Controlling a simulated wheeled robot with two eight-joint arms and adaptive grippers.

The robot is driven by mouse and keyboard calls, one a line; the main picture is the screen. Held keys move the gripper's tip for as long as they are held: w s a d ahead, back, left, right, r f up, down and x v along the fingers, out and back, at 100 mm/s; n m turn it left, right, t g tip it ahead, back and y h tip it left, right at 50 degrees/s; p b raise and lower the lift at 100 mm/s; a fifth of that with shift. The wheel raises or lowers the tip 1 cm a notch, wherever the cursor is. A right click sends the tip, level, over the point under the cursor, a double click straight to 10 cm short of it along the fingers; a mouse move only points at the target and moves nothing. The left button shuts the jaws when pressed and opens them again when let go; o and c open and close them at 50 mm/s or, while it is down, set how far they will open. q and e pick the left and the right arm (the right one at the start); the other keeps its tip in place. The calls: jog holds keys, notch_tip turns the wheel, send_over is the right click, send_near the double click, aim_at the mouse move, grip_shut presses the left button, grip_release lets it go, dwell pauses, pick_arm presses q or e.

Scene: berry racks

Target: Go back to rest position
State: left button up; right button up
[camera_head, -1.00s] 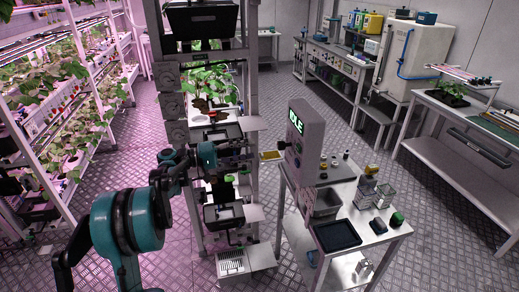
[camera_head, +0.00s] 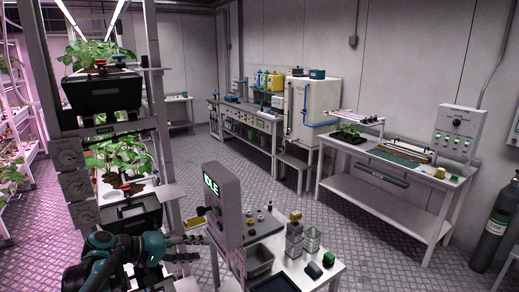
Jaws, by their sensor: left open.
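My left arm comes in at the lower left. Its teal and black wrist shows, and my left gripper (camera_head: 202,239) points right with its fingers apart and nothing seen between them. The gripper is in front of the lower part of the rack tower, close to the left side of the grey panel with the IDLE display (camera_head: 224,212). Whether it touches anything there cannot be told. My right gripper is not in view.
A rack tower with black plant trays (camera_head: 103,90) stands at the left. A small metal table (camera_head: 325,273) with a black tray, containers and small items stands in front. Workbenches (camera_head: 380,210) line the back and right, with a gas cylinder (camera_head: 497,225) far right. The floor between is open.

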pick_arm(q)
jog(key=s+f+m+y, duration=0.1)
jog(key=s+f+y, duration=0.2)
jog(key=s, duration=0.5)
jog(key=s+d+f+m+y+b, duration=0.1)
jog(key=s+f+y, duration=0.3)
jog(key=s+f, duration=0.2)
jog(key=s+f+m+y, duration=0.2)
jog(key=s+f+y, duration=0.1)
jog(key=s, duration=0.7)
jog(key=shift+d+f+b, duration=0.2)
jog(key=shift+f+b, duration=0.2)
jog(key=shift+f, duration=0.25)
jog(key=shift+c, duration=0.4)
